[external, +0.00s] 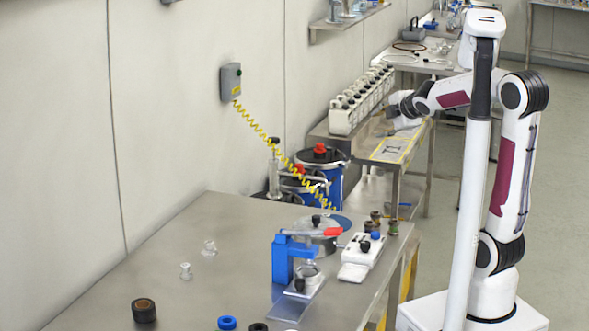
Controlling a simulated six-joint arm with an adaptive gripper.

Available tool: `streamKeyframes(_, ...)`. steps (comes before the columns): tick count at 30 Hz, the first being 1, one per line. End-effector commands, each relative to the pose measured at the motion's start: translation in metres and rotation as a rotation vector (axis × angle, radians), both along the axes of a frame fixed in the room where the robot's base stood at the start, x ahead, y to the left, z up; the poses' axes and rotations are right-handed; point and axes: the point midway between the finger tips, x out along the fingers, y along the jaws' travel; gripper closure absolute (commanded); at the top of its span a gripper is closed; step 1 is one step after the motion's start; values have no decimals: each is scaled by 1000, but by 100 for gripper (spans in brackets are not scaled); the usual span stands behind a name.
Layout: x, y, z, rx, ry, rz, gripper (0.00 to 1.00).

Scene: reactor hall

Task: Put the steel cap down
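My arm reaches left over the farther bench (385,152). My gripper (400,118) is at its end, beside a row of white containers (362,97) with dark caps. The gripper is small in this view. Its fingers cannot be made out well enough to tell whether they are open or shut, or whether they hold anything. I cannot pick out a steel cap with certainty, in the gripper or on the benches.
The near steel table (215,225) holds a lidded metal pot (316,238), a blue clamp stand (283,262), a white device (362,252), small glass pieces (209,248) and a black jar (144,311). Blue drums (322,165) stand between the benches. A yellow coiled cable (270,140) hangs from the wall box (231,82).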

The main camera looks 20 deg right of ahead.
Motion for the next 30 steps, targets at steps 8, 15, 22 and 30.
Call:
streamKeyframes(8, -83, -43, -17, 321, 116, -344, 66)
streamKeyframes(15, -161, -58, -44, 599, 221, -631, 66)
streamKeyframes(22, -235, -54, -74, 852, 328, -894, 66)
streamKeyframes(30, -291, -40, -98, 1036, 422, -1092, 66)
